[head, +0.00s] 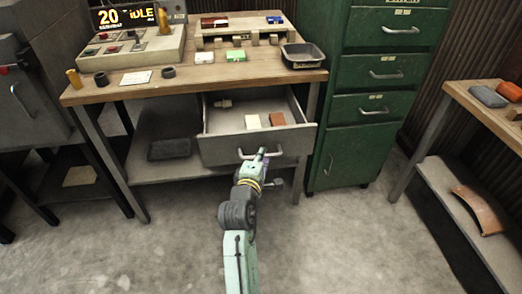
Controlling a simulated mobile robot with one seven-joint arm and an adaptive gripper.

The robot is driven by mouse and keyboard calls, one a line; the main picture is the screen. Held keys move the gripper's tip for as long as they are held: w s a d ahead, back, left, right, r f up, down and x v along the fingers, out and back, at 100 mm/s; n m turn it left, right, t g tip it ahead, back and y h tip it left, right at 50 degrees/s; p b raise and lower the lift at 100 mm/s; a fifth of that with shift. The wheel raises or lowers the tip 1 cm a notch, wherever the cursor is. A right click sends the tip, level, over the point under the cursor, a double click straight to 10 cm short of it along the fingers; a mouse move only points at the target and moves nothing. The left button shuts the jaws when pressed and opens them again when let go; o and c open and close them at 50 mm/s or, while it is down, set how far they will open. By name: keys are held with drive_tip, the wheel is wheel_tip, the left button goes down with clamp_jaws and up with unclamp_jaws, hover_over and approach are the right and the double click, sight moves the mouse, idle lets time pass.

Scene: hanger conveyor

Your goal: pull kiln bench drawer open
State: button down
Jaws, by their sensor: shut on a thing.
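The kiln bench (135,91) stands at the centre back with a wooden top. Its grey drawer (220,150) is pulled well out under the right part of the top, so its inside shows. A white block, a brown block and a small pale piece lie in it. The drawer handle (246,156) is a pale bar on the drawer front. My gripper (262,154) is at the right part of the handle and is shut on it. My own wrist partly hides the fingers.
A green drawer cabinet (349,142) stands close to the right of the drawer. A control box (135,50), a dark tray (303,55) and small parts sit on the bench top. A side bench (437,113) stands far right. Concrete floor is clear in front.

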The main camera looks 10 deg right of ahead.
drive_tip(key=shift+s, duration=0.35)
drive_tip(key=c, duration=1.7)
unclamp_jaws()
drive_tip(key=v, duration=0.7)
drive_tip(key=shift+s+a+r, duration=0.1)
drive_tip(key=shift+s, duration=0.1)
